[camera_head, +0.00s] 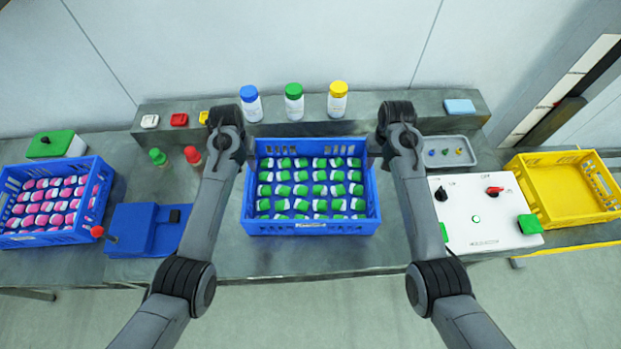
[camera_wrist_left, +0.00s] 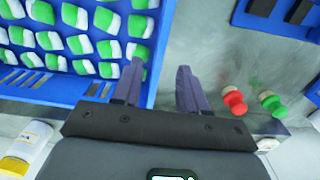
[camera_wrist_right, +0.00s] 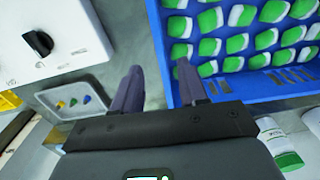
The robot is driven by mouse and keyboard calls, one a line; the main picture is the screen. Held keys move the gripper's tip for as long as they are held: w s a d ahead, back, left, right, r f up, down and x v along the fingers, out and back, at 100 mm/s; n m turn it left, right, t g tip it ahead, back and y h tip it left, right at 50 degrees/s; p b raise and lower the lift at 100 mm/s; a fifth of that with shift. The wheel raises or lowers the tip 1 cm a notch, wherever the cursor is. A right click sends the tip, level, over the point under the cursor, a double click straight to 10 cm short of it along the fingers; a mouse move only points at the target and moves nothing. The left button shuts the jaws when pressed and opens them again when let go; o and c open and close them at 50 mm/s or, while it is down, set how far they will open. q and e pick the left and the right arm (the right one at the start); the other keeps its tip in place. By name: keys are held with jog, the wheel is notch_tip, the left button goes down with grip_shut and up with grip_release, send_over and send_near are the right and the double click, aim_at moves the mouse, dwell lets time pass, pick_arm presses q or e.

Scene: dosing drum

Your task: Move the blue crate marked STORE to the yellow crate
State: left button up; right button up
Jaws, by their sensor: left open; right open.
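A blue crate (camera_head: 310,228) full of green-and-white pieces stands mid-bench; its front lettering is too small to read. A second blue crate (camera_head: 45,239) with pink-and-white pieces is at the far left. The empty yellow crate (camera_head: 567,190) is at the far right. My left gripper (camera_head: 247,150) is open at the middle crate's left side; in the left wrist view its fingers (camera_wrist_left: 160,67) lie either side of the crate's edge (camera_wrist_left: 162,50). My right gripper (camera_head: 373,150) is open at the right side, its fingers (camera_wrist_right: 158,66) likewise about the edge (camera_wrist_right: 157,30). Contact cannot be told.
A white control panel (camera_head: 484,222) and a grey tray (camera_head: 462,160) lie between the middle and yellow crates. Three capped bottles (camera_head: 294,104) stand on the shelf behind. A blue device (camera_head: 133,225) with a red-knobbed lever and small red and green items (camera_head: 192,156) are left.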

aim_at(250, 182)
pick_arm(q)
jog(key=shift+s+f, duration=0.1)
jog(key=shift+s, duration=0.2)
pick_arm(e)
jog(key=shift+s+f, duration=0.15)
jog(key=shift+s, duration=0.15)
pick_arm(q)
jog(key=shift+f, duration=5.4)
pick_arm(e)
jog(key=shift+f, duration=5.4)
pick_arm(q)
grip_shut()
pick_arm(e)
grip_shut()
pick_arm(q)
jog(key=shift+w+r, duration=0.15)
jog(key=shift+r, duration=0.05)
pick_arm(e)
jog(key=shift+w+r, duration=0.15)
jog(key=shift+r, duration=0.05)
